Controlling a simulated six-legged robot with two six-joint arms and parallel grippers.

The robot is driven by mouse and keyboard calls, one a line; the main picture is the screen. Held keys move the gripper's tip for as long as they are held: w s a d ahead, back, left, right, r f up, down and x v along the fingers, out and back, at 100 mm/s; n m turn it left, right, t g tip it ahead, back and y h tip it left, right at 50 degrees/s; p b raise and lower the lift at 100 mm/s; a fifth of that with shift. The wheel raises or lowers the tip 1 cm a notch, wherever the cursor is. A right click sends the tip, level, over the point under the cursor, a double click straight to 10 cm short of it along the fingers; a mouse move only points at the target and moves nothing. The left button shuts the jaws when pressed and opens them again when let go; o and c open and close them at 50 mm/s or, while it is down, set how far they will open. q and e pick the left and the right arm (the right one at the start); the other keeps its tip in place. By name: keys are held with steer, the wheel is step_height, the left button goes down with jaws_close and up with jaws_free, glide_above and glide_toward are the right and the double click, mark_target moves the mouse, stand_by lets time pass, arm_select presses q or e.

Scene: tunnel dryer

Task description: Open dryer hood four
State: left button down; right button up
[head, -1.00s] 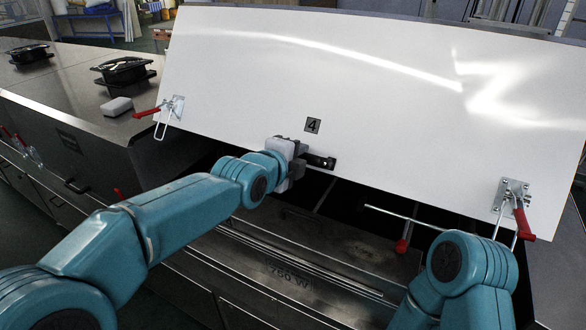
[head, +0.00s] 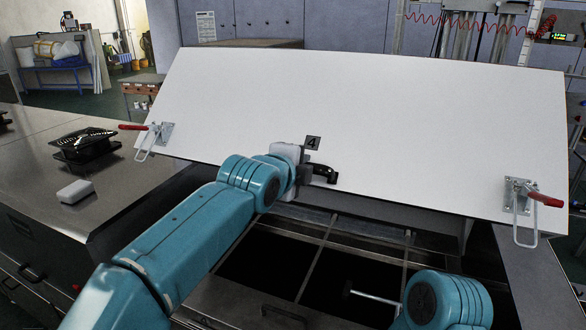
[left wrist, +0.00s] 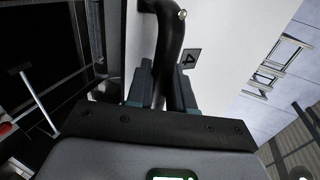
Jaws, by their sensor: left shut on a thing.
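The white hood marked 4 (head: 420,135) is raised and tilted, with dark open space under its lower edge. Its black handle (head: 325,172) sits by the number plate. My left gripper (head: 305,172) is shut on the handle, and the left wrist view shows the black handle (left wrist: 170,45) between the fingers. A toggle clamp with a red lever hangs at the hood's left corner (head: 154,136) and another at its right corner (head: 522,200). My right arm shows at the bottom right, but its gripper is not visible.
The dryer's dark interior (head: 265,262) with metal bars lies open below the hood. A black fan unit (head: 85,146) and a pale block (head: 75,191) rest on the steel top at left. A T-shaped bar (head: 370,295) shows near my right arm.

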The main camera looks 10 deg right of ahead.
arm_select(q)
steer(key=shift+w+d+r, duration=0.1)
steer(key=shift+w, duration=0.05)
stand_by(0.3)
steer(key=c, duration=1.2)
jaws_free()
steer(key=shift+o, duration=0.3)
steer(key=shift+s+r, duration=0.15)
steer(key=shift+s, duration=0.1)
steer(key=shift+w, duration=0.15)
steer(key=shift+f, duration=0.2)
